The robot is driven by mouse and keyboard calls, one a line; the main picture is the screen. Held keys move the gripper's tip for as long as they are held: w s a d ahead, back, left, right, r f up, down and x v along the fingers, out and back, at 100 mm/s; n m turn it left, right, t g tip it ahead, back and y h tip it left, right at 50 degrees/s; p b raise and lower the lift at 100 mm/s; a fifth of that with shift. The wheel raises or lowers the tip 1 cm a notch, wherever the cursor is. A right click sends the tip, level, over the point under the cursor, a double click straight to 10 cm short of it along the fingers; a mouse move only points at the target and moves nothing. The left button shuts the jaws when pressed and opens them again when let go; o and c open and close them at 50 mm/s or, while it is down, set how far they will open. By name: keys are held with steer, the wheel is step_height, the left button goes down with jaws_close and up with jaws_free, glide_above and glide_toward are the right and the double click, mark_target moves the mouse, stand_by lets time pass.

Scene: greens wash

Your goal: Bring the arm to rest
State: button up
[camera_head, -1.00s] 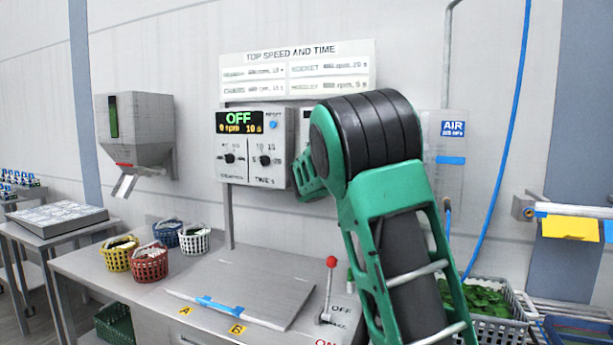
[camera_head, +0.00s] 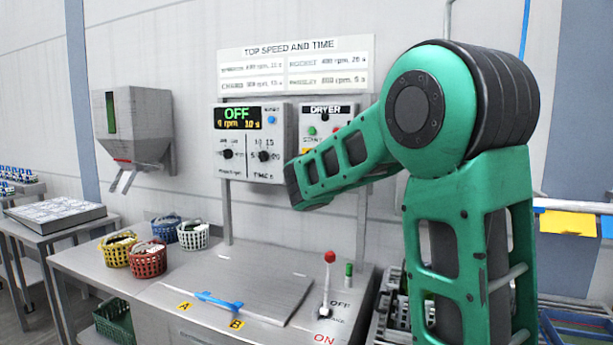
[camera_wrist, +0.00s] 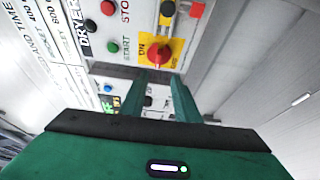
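My green arm (camera_head: 455,105) stands large at the right of the head view, its elbow raised and a green link reaching left in front of the control panels. I cannot make out my gripper's fingers in the head view. In the wrist view my gripper (camera_wrist: 160,80) shows two green fingers, apart, with nothing visible between them. Beyond the fingertips is a red knob (camera_wrist: 158,52) on a yellow plate. The fingers look apart from it, but the distance is hard to tell.
The speed and time panel (camera_head: 238,165) reads OFF. The dryer panel (camera_head: 338,115) is partly behind my arm. Below are the steel bench (camera_head: 85,262), a red-knobbed lever (camera_head: 329,258) and several small baskets, including a red one (camera_head: 149,263). A dispenser (camera_head: 138,120) hangs on the wall.

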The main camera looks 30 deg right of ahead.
steer(key=shift+f, duration=0.1)
stand_by(0.3)
